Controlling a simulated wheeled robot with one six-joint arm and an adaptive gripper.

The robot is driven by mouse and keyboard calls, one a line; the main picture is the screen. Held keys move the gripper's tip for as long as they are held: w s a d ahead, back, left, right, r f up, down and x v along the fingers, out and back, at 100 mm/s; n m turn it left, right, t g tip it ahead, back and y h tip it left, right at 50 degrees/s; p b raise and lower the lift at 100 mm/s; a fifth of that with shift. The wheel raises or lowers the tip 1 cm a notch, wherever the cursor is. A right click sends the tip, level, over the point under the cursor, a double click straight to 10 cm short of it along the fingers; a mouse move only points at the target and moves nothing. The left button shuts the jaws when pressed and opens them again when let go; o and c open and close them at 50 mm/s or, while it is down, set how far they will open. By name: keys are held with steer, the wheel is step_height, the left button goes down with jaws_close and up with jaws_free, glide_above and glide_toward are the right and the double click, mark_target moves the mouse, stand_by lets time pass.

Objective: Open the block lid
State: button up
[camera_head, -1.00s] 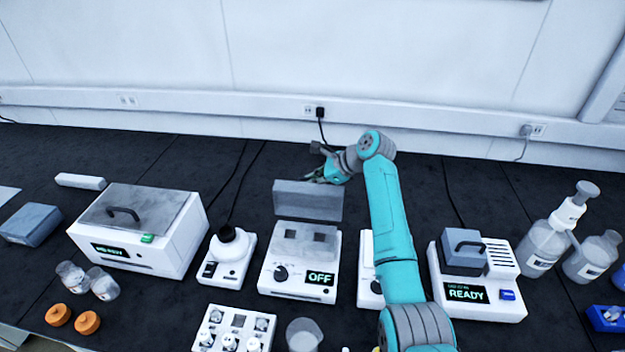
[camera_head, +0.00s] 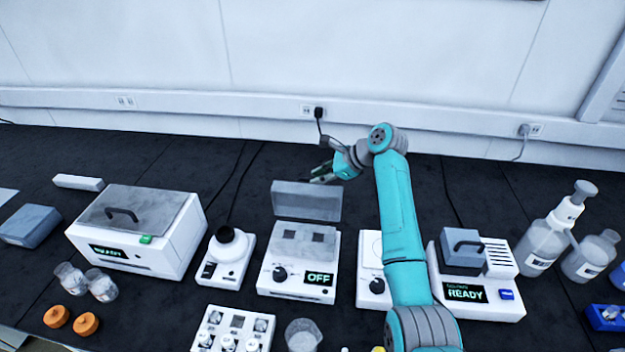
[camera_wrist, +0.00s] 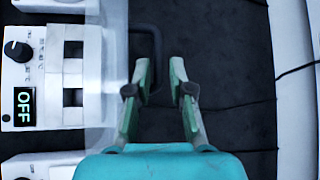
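The heating block (camera_head: 297,262) is a white box with a knob, a display reading OFF and two square wells in its top. Its grey see-through lid (camera_head: 305,201) stands upright at the back edge, so the wells are uncovered. In the wrist view the lid (camera_wrist: 116,62) is seen edge-on, with its dark handle (camera_wrist: 152,45) on the far side. My gripper (camera_head: 318,174) is behind the lid's top edge. In the wrist view my gripper (camera_wrist: 162,72) has its fingers apart with nothing between them, close to the handle; I cannot tell whether it touches.
A white bath (camera_head: 140,228) with a grey lid and a small white device (camera_head: 229,255) stand to the left. A plate unit (camera_head: 371,265), partly behind my arm, and a READY block (camera_head: 476,277) stand to the right. The wall is close behind.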

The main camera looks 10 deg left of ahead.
steer(key=v, duration=0.8)
steer(key=shift+r, duration=0.2)
steer(key=shift+s+d, duration=0.15)
